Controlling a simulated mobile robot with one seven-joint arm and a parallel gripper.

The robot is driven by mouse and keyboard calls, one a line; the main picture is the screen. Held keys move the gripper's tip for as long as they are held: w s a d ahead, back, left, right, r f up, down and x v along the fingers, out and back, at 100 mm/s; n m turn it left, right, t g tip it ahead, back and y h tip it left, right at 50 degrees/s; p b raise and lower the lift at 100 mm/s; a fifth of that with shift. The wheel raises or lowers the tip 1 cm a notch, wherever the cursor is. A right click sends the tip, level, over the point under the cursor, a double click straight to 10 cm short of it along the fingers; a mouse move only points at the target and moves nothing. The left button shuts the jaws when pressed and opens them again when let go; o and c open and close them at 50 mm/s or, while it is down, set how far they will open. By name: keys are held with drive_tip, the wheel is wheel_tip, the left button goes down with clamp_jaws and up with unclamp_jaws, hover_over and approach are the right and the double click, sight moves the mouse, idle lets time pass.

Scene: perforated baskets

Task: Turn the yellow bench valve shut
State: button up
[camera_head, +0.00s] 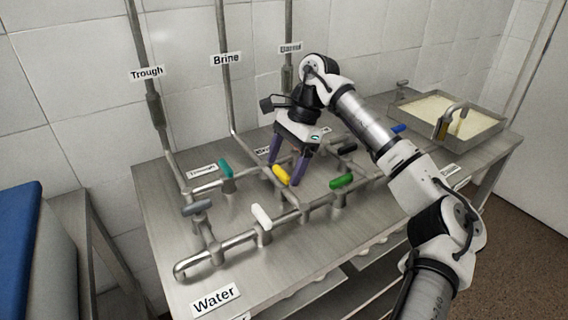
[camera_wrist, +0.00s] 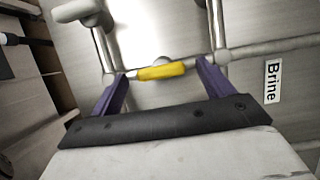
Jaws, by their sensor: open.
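The yellow bench valve (camera_head: 281,175) is a short yellow handle on a steel pipe in the middle of the bench. In the wrist view the yellow handle (camera_wrist: 161,72) lies between and just beyond the tips of my two purple fingers, crosswise from one finger toward the other. My gripper (camera_head: 289,169) is open above the valve, pointing down, with nothing held. It also shows in the wrist view (camera_wrist: 162,72). I cannot tell whether a fingertip touches the handle.
Nearby handles are green (camera_head: 341,181), teal (camera_head: 226,168), white (camera_head: 262,217), grey (camera_head: 197,207), black (camera_head: 346,148) and blue (camera_head: 398,128). Steel pipes (camera_head: 240,240) run between them above the bench (camera_head: 165,225). A filled tray (camera_head: 490,124) stands at the right end.

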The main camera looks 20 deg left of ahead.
drive_tip(key=shift+s+a+f, duration=0.1)
drive_tip(key=shift+f, duration=0.3)
drive_tip(key=shift+c, duration=0.4)
drive_tip(key=c, duration=0.9)
